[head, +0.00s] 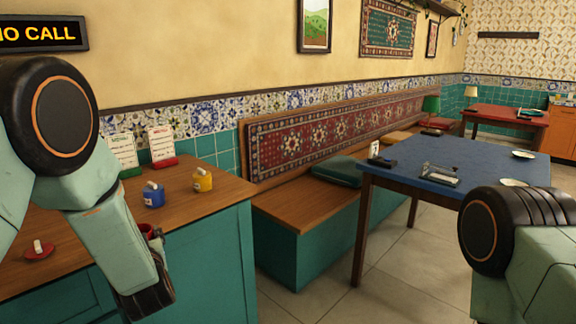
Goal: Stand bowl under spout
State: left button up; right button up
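No bowl and no samovar or spout can be made out for sure in the head view. A red object (147,230), perhaps a cup, stands on the wooden counter and is partly hidden behind my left forearm. My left arm comes in from the left and its forearm hangs down in front of the counter; no fingers show at its dark lower end. My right arm shows only at the lower right edge, and its gripper is out of the picture.
A bench (300,203) runs along the wall. A blue table (450,157) stands right; tiled floor lies between.

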pick_arm(q)
jog(key=s+d+f+m+h+p, duration=0.1)
jog(key=s+d+f+m+h, duration=0.2)
jog(key=s+d+m+h, duration=0.9)
jog(key=shift+s+d+f+h, duration=0.2)
jog(key=shift+s+d+h, duration=1.85)
jog(key=shift+s, duration=2.05)
jog(key=shift+a, duration=0.1)
